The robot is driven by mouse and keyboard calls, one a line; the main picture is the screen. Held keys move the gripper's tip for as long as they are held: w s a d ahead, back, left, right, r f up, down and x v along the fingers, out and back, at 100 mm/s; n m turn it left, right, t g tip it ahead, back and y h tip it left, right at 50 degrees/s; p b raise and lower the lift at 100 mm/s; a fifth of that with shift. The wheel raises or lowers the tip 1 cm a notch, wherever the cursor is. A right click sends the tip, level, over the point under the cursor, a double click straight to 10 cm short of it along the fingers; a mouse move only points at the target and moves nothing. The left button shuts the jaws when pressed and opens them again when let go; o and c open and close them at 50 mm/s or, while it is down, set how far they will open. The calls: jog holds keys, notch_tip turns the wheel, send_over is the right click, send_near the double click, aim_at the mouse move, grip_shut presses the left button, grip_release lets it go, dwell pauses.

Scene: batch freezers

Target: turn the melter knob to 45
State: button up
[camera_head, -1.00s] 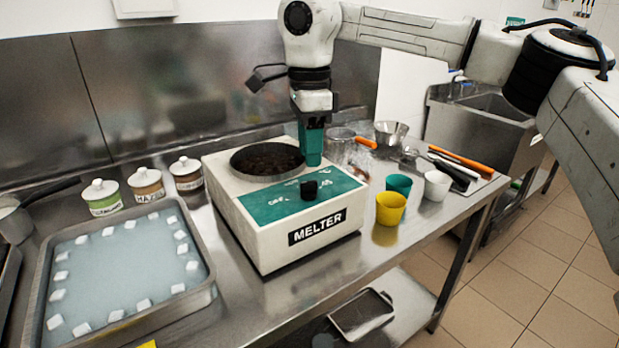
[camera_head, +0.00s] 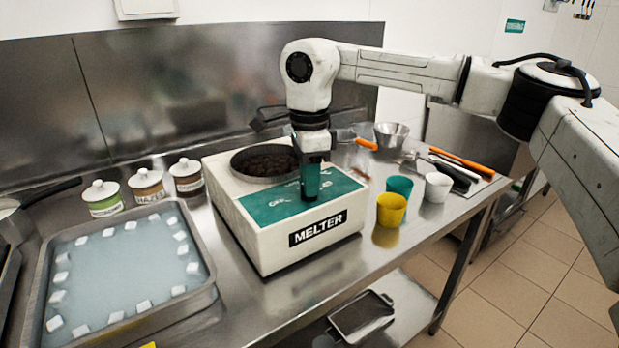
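The melter (camera_head: 245,240) is a white box with a "MELTER" label on its front and a green panel (camera_head: 265,209) on its sloped top. A round well at its back holds dark brown pieces (camera_head: 262,162). My gripper (camera_head: 309,197) points straight down over the green panel, its teal fingers at the place of the black knob. The fingers hide the knob, so its angle cannot be read. I cannot tell whether the fingers are closed on it or only around it.
A tray (camera_head: 216,290) of bluish liquid with white cubes lies left of the melter. Lidded jars (camera_head: 148,187) stand behind it. A yellow cup (camera_head: 391,209), a teal cup (camera_head: 400,187) and a white cup (camera_head: 437,187) stand close on the right. Orange-handled tools lie beyond.

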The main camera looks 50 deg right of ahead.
grip_shut()
jog(key=m, duration=1.3)
jog(key=shift+m, duration=0.4)
jog(key=m, duration=0.7)
jog(key=shift+b, duration=0.4)
jog(key=m, duration=0.3)
jog(key=shift+m+b, duration=0.35)
jog(key=shift+m, duration=0.05)
jog(key=shift+m+b, duration=0.3)
jog(key=shift+m, duration=1.3)
jog(key=shift+r, duration=0.1)
